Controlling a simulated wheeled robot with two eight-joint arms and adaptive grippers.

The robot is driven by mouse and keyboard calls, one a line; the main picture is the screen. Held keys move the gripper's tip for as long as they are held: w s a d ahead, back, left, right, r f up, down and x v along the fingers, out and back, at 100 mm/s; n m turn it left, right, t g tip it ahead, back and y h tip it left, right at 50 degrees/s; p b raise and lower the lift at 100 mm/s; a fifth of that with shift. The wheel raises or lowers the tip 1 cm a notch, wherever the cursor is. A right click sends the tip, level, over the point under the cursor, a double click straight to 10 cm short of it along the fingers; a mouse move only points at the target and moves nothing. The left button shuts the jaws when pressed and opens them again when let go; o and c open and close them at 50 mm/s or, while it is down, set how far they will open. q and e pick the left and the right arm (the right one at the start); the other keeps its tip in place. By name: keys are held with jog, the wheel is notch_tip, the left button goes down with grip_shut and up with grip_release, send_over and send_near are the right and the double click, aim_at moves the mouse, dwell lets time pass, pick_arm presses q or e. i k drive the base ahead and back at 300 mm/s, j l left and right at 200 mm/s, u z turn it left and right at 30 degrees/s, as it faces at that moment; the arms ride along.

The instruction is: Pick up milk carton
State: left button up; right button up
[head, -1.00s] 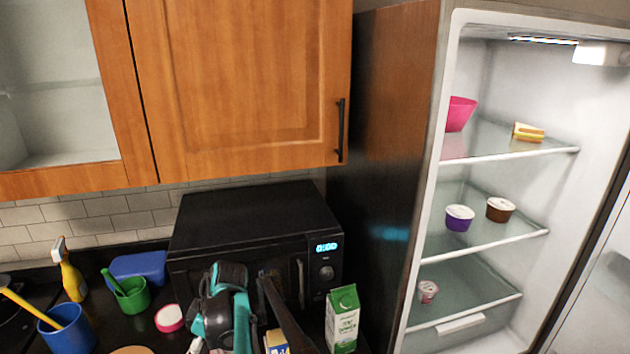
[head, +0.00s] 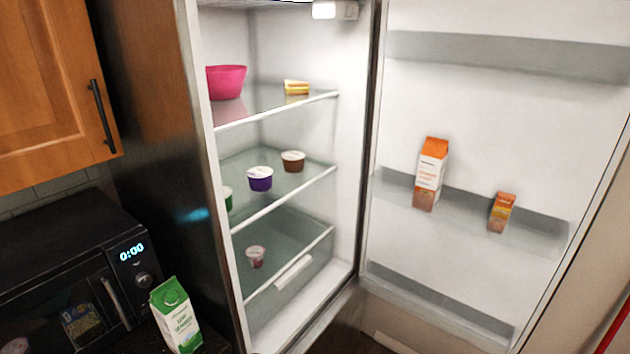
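A green and white milk carton (head: 175,316) stands on the dark counter at the lower left of the head view, in front of the microwave's right end and beside the fridge. Its base is cut off by the picture's lower edge. An orange and white carton (head: 430,174) stands on a shelf of the open fridge door, with a smaller orange carton (head: 501,212) to its right. Neither of my grippers is in the head view.
A black microwave (head: 72,262) stands left of the milk carton. The fridge is open; its shelves hold a pink bowl (head: 226,82), a cake slice (head: 297,87) and several small tubs, including a purple one (head: 260,179). The open door (head: 500,100) fills the right side.

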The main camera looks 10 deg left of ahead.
aim_at(171, 304)
jog(key=k+j+u, duration=0.1)
jog(key=u, duration=0.3)
jog(key=j+u, duration=0.2)
jog(key=u, duration=0.2)
jog(key=j+u, duration=0.2)
jog(key=u, duration=0.2)
jog(key=k, duration=0.05)
